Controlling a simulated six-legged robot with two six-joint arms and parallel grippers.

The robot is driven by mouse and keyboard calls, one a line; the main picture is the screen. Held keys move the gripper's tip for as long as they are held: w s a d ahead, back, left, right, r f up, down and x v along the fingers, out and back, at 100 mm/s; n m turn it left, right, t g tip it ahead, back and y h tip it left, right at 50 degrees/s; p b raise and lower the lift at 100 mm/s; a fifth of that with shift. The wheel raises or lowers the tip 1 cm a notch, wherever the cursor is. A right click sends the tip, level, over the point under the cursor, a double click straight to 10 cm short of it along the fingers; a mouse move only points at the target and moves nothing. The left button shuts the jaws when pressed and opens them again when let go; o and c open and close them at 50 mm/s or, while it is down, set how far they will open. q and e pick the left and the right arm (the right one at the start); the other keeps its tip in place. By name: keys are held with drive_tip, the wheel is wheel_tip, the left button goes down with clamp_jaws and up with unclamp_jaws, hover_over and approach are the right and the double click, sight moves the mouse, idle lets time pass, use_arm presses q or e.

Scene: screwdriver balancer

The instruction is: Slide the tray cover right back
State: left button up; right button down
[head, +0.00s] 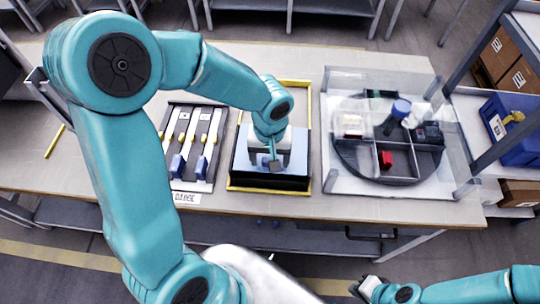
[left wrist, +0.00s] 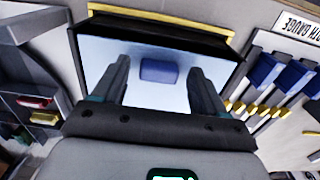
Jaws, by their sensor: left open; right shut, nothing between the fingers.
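The tray (head: 231,180) has dark walls and a yellow rim. Its pale blue cover (head: 242,156) lies over the middle, with a dark strip between the cover and the front rim. A blue block-shaped knob (left wrist: 160,72) sits on the cover in the left wrist view. My left gripper (head: 270,163) is above the cover. In the left wrist view it is open (left wrist: 160,68), with one finger on either side of the knob; I cannot tell whether they touch it. My right gripper (head: 362,288) is shut and empty, in front of the bench at the lower right.
A gauge rack (head: 212,172) with blue-handled sliders stands left of the tray. A clear-walled case with a round divided turntable (head: 350,168) stands to the right. A blue bin (head: 510,130) is on the far-right shelf. Bare bench (head: 100,165) shows at left.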

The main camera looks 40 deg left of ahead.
use_arm(q)
drive_tip(key=shift+s+d, duration=0.1)
clamp_jaws()
drive_tip(key=w+a, duration=0.2)
drive_tip(key=w, duration=0.1)
drive_tip(key=w+a, duration=0.2)
drive_tip(key=w, duration=0.2)
drive_tip(key=w+a+p, duration=0.1)
drive_tip(key=w+a, duration=0.1)
drive_tip(key=w, duration=0.2)
drive_tip(key=shift+a, duration=0.3)
drive_tip(key=shift+s, duration=0.1)
unclamp_jaws()
